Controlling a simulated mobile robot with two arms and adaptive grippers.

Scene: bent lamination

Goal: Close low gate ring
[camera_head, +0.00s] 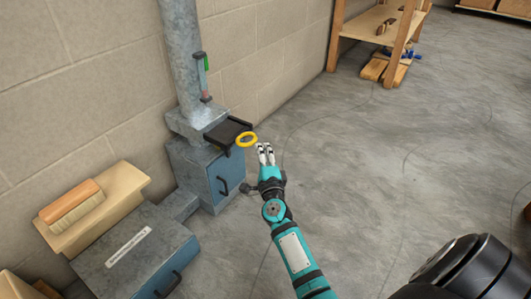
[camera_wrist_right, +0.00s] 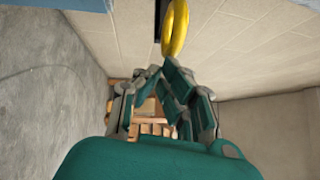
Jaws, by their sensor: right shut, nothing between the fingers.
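A yellow ring (camera_head: 247,145) sits at the outer end of a black gate plate (camera_head: 232,128) that sticks out from the grey-blue duct unit (camera_head: 197,168). My right gripper (camera_head: 266,148) is shut and empty, just right of the ring and apart from it in the head view. In the right wrist view the yellow ring (camera_wrist_right: 178,35) shows at the top, beyond the fingers (camera_wrist_right: 160,85). Whether a fingertip touches it cannot be told there. My left gripper is not in view.
A vertical pipe (camera_head: 180,50) with a green-and-red gauge (camera_head: 202,75) rises above the unit. A blue-fronted box (camera_head: 140,255) and a wooden board with a brush (camera_head: 75,205) stand at lower left. A wooden shelf (camera_head: 380,25) is at the back.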

